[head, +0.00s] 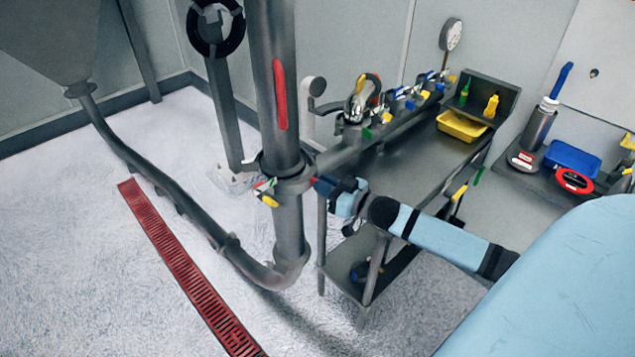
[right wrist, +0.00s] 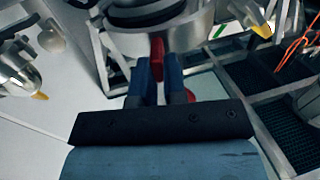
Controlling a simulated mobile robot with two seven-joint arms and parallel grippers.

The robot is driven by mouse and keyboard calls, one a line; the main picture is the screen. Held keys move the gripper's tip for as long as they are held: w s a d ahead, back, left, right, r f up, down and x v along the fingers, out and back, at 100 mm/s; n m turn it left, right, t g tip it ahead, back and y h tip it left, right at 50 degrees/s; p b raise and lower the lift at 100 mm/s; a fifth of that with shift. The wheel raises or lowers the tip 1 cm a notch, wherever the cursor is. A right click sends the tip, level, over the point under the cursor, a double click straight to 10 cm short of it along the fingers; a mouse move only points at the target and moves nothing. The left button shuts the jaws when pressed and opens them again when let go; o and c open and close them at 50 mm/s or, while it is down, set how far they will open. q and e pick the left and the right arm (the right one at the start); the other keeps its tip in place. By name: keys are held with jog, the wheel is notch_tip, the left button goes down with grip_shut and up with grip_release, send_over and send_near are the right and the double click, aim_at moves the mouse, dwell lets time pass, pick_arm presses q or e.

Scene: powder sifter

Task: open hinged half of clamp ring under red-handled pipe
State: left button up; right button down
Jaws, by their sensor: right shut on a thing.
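The vertical grey pipe (head: 265,70) has a long red handle (head: 280,95) on its upper part. The clamp ring (head: 291,184) sits around the pipe below the handle. It also shows in the right wrist view (right wrist: 130,44), as a curved metal band at the top. My right gripper (head: 321,186) is at the ring's right side. In the right wrist view its blue fingers (right wrist: 157,72) are shut on a red tab (right wrist: 157,50) at the ring. The fingers partly hide the tab. I cannot tell whether the hinged half has swung out. My left gripper is not in view.
A metal bench (head: 425,160) with valves and a yellow tray (head: 461,126) stands behind my right arm. A red floor grate (head: 180,255) and a curved pipe (head: 165,180) lie at left. A wall shelf (head: 540,172) holds a blue tray (head: 573,157) at right.

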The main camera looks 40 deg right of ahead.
jog(key=shift+s+d+n+g+y, duration=0.2)
jog(key=shift+d+n+g+y, duration=0.2)
jog(key=shift+d+n+y, duration=0.4)
jog(key=shift+s+d+n+g+y, duration=0.15)
jog(key=shift+d+n+g+y, duration=0.35)
jog(key=shift+y, duration=0.4)
jog(key=w+d+n+g+y+b, duration=0.2)
jog(key=d+n+g+y+b, duration=0.5)
jog(key=d+g+y+b, duration=0.1)
jog(key=shift+w+d+r+b, duration=0.15)
jog(key=shift+w+d+b, duration=0.1)
jog(key=shift+d+b, duration=0.65)
jog(key=shift+w+d, duration=0.1)
jog(key=shift+d, duration=0.15)
